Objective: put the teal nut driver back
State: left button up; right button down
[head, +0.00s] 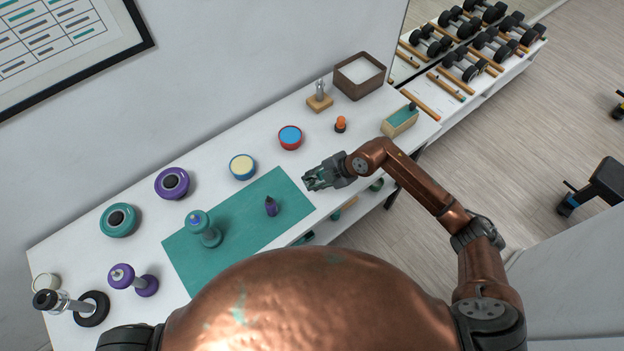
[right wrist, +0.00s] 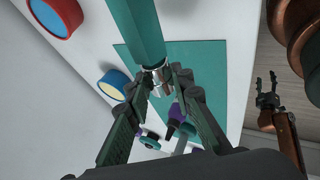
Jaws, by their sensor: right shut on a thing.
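The teal nut driver shows large in the right wrist view, with a teal faceted handle (right wrist: 138,28) and a silver metal part (right wrist: 161,80) at its lower end. My right gripper (right wrist: 160,90) is shut on the nut driver near that metal part. In the head view my right gripper (head: 309,181) is over the table by the right end of the teal mat (head: 285,187); the driver is hard to tell from the green finger pads there. My left gripper (right wrist: 267,86) shows at the right of the right wrist view, fingers apart and empty.
A purple pointed item (head: 271,207) and a teal dumbbell-shaped item (head: 204,230) stand on the mat. Round tubs (head: 290,137) line the wall side. A wooden block with a silver tool (head: 319,101), a brown box (head: 359,76) and a teal-topped wooden box (head: 401,119) stand at the far end.

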jog(key=shift+f+b, duration=2.65)
jog(key=shift+f, duration=0.65)
jog(key=shift+f, duration=0.15)
jog(key=c, duration=1.6)
grip_release()
jog(key=shift+f, duration=0.1)
jog(key=v, duration=1.2)
jog(key=shift+a, duration=0.1)
